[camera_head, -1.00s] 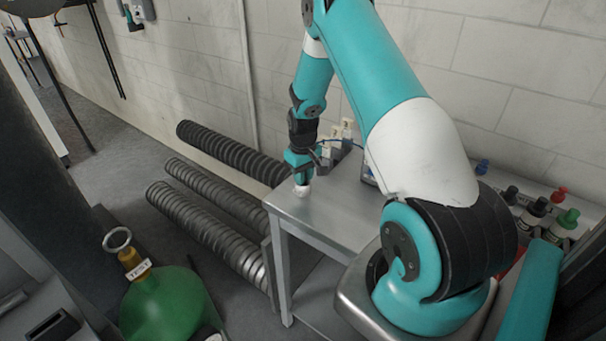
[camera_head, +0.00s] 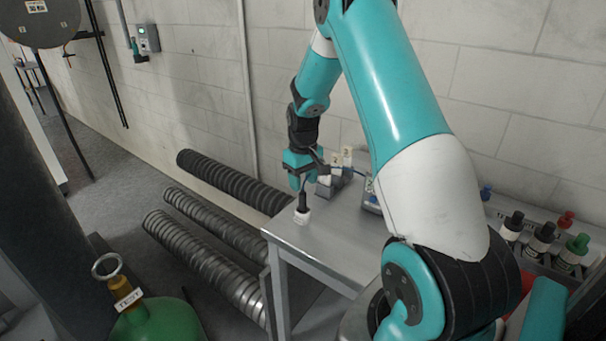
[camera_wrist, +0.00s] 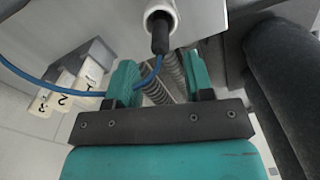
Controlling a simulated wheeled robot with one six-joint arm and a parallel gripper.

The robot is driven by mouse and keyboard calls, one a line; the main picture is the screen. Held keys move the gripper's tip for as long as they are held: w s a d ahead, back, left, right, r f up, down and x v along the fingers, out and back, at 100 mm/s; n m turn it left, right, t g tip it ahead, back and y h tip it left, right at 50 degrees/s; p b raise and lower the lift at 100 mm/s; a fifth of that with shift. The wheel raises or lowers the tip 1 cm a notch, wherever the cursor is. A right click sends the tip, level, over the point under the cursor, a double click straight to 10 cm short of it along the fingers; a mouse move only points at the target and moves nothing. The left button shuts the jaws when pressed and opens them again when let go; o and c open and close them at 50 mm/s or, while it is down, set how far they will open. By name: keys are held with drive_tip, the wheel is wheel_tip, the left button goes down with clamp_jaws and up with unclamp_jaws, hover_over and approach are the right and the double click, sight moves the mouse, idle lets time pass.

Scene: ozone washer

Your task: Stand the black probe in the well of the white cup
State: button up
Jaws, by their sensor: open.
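The white cup (camera_head: 303,217) stands on the metal table near its left edge. The black probe (camera_head: 303,202) stands roughly upright in the cup's well. In the wrist view the probe (camera_wrist: 160,40) comes out of the white cup's mouth (camera_wrist: 174,14), and its lower end is hidden inside. A blue cable runs from the probe's end between my fingers. My gripper (camera_head: 303,184) is just above the probe, and in the wrist view its fingers (camera_wrist: 158,66) are wide apart, with a gap on both sides of the cable. Nothing is held.
The metal table (camera_head: 335,235) has bare room around the cup. Small numbered white-topped blocks (camera_head: 340,170) stand near the wall behind my gripper. Bottles with coloured caps (camera_head: 545,235) are at the right. Ribbed hoses (camera_head: 205,240) and a green cylinder (camera_head: 155,325) are on the floor to the left.

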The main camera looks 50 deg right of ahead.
drive_tip(key=r, duration=0.2)
drive_tip(key=a+r, duration=0.1)
drive_tip(key=r, duration=0.1)
drive_tip(key=shift+w+r+b, duration=0.1)
drive_tip(key=shift+r+b, duration=0.25)
drive_tip(key=s+a+r+n, duration=0.1)
drive_tip(key=a+r, duration=0.2)
drive_tip(key=a, duration=0.3)
drive_tip(key=s+a+r+n+y, duration=0.1)
drive_tip(key=a+r, duration=0.1)
drive_tip(key=a, duration=0.3)
drive_tip(key=s+a+r+n, duration=0.1)
drive_tip(key=a+r, duration=0.2)
drive_tip(key=a, duration=0.3)
drive_tip(key=s+a+r+n+y, duration=0.1)
drive_tip(key=s+a+r+n, duration=0.1)
drive_tip(key=s+a, duration=0.6)
drive_tip(key=s+a+r+n+y, duration=0.2)
drive_tip(key=s+a+r+n, duration=0.1)
drive_tip(key=s+a, duration=0.6)
drive_tip(key=s, duration=0.4)
drive_tip(key=shift+a, duration=0.25)
drive_tip(key=shift+s, duration=0.1)
drive_tip(key=shift+f, duration=0.3)
